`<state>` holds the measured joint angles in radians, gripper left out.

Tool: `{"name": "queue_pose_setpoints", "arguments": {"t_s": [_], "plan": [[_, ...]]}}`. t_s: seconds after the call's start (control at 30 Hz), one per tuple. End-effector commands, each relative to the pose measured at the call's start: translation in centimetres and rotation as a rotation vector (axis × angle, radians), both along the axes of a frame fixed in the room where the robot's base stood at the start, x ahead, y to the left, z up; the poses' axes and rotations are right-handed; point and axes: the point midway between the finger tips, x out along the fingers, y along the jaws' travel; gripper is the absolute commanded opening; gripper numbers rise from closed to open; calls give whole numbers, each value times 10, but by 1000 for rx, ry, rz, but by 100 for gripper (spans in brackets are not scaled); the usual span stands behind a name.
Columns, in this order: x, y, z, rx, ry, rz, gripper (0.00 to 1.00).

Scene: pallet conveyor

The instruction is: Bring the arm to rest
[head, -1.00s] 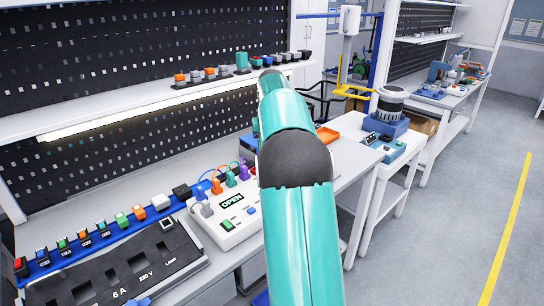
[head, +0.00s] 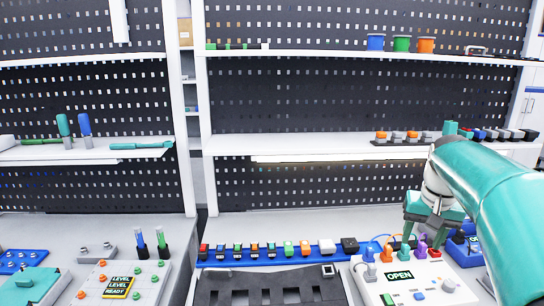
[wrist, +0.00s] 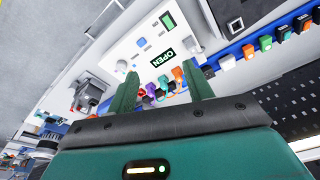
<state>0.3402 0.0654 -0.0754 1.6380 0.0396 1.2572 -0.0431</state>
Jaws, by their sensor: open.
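My teal arm reaches in from the right in the head view. My gripper (head: 424,232) points down over the back of the white panel box (head: 429,285) with the OPEN display. In the wrist view my gripper (wrist: 163,88) shows two green fingers spread apart with nothing held between them. Colored plugs (wrist: 168,86) with cables appear between the fingertips, and the white panel (wrist: 128,48) lies beyond. I cannot tell from these views how far the fingertips are from the plugs.
A row of colored blocks on a blue rail (head: 260,261) runs behind a dark tray (head: 270,287). A shelf (head: 330,151) and pegboard (head: 330,100) stand behind. At left are a LEVEL READY panel (head: 120,287) and screwdrivers (head: 86,125) on a shelf.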

Motion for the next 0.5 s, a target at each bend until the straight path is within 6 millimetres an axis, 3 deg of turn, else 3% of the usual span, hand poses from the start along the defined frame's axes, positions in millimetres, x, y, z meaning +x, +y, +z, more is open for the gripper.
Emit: {"name": "queue_pose_setpoints", "arguments": {"t_s": [0.03,0.2,0.5], "plan": [[-13,21,5,-7,-23,29,51],[-54,78,4,-28,-90,113,51],[-137,157,-25,-61,-211,265,51]]}}
